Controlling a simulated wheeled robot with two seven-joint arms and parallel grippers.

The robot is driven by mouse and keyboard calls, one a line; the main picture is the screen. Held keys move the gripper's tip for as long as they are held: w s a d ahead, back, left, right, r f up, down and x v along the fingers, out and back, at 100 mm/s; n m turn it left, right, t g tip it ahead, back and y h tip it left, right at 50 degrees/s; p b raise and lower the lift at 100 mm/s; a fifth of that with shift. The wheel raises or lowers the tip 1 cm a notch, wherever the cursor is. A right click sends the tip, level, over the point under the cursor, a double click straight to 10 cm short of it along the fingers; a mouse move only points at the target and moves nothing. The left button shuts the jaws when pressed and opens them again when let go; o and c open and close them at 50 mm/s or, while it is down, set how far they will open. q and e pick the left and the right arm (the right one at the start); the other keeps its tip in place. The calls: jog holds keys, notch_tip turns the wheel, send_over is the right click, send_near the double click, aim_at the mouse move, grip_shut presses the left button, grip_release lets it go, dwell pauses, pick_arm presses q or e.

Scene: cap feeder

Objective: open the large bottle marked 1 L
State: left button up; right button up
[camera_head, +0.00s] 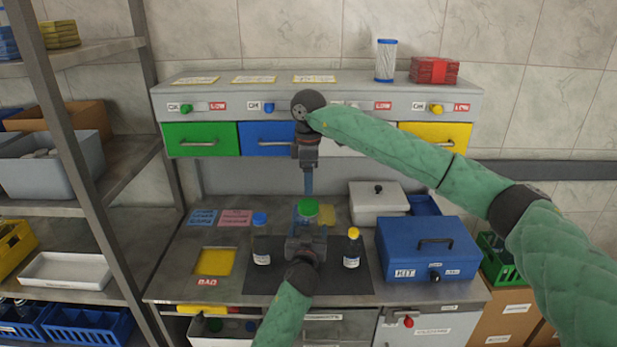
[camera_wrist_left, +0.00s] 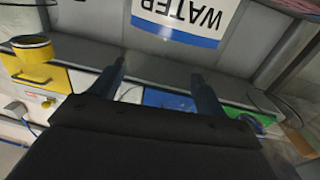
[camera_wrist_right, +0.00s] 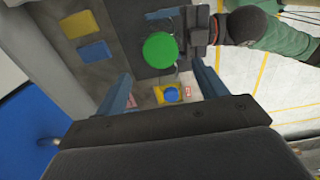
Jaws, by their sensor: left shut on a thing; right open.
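A large bottle with a green cap (camera_head: 307,208) stands upright on the dark mat (camera_head: 350,284). The cap also shows in the right wrist view (camera_wrist_right: 160,50). My left gripper (camera_head: 306,238) is shut on the bottle's body and hides most of it in the head view. A WATER label (camera_wrist_left: 185,18) fills the top of the left wrist view. My right gripper (camera_head: 309,184) points down just above the cap. It is open and empty, with its fingers apart in the right wrist view (camera_wrist_right: 162,75). I cannot read a 1 L mark.
A blue-capped bottle (camera_head: 261,240) stands left of the held bottle, a yellow-capped bottle (camera_head: 352,249) right. A blue kit box (camera_head: 428,250) and a white lidded box (camera_head: 378,204) stand at the right. A yellow BAD pad (camera_head: 214,262) lies left. A drawer shelf (camera_head: 350,105) overhangs behind.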

aim_at(309, 203)
jog(key=shift+f, duration=4)
